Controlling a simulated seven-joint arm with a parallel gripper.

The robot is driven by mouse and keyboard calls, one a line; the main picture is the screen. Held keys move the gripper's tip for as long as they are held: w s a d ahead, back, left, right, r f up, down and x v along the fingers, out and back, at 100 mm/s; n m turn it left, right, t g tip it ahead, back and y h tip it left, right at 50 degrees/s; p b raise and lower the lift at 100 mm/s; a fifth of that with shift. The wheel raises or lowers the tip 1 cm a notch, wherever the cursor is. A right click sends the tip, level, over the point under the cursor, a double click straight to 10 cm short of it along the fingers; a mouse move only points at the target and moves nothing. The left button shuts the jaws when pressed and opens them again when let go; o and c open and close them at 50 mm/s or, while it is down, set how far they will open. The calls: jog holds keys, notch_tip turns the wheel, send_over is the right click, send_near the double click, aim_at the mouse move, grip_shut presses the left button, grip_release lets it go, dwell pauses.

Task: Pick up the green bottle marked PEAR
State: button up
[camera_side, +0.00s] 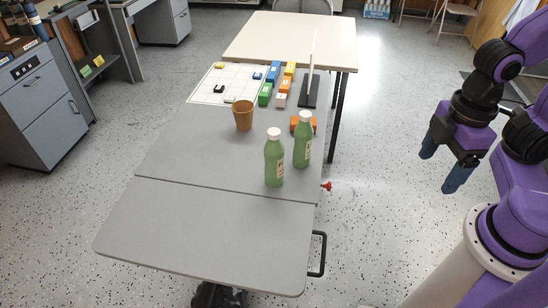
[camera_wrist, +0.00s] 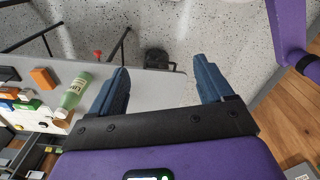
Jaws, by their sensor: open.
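Two green bottles with white caps stand upright close together on the grey table (camera_side: 200,235) in the side view: a nearer left one (camera_side: 273,170) and a farther right one (camera_side: 303,150). Their labels are too small to read, so I cannot tell which is PEAR. The wrist view shows one green bottle (camera_wrist: 75,92) left of my fingers; its label is not clearly legible. The other bottle is not discernible there. My gripper (camera_side: 443,166) is open and empty, off the table's right side and well apart from the bottles. Its blue fingers (camera_wrist: 162,78) are spread in the wrist view.
A brown cup (camera_side: 243,116) stands behind and left of the bottles. An orange block (camera_side: 296,125) lies behind the right bottle. Several coloured blocks, a white gridded sheet (camera_side: 204,95) and an upright board on a black base (camera_side: 309,93) are farther back. The table's front is clear.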

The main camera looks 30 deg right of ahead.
jog(key=w+a+f+m+y, duration=0.35)
jog(key=a+f, duration=0.25)
jog(key=a, duration=0.5)
jog(key=m+t+h, duration=0.4)
jog(key=m+t, duration=0.5)
jog(key=t, duration=0.4)
send_near(281, 155)
jog(key=x, duration=0.9)
jog(key=shift+w, duration=0.35)
jog(key=shift+a+x, duration=0.2)
jog(key=shift+x, duration=2.45)
jog(key=shift+f, duration=0.2)
jog(key=shift+s, duration=0.1)
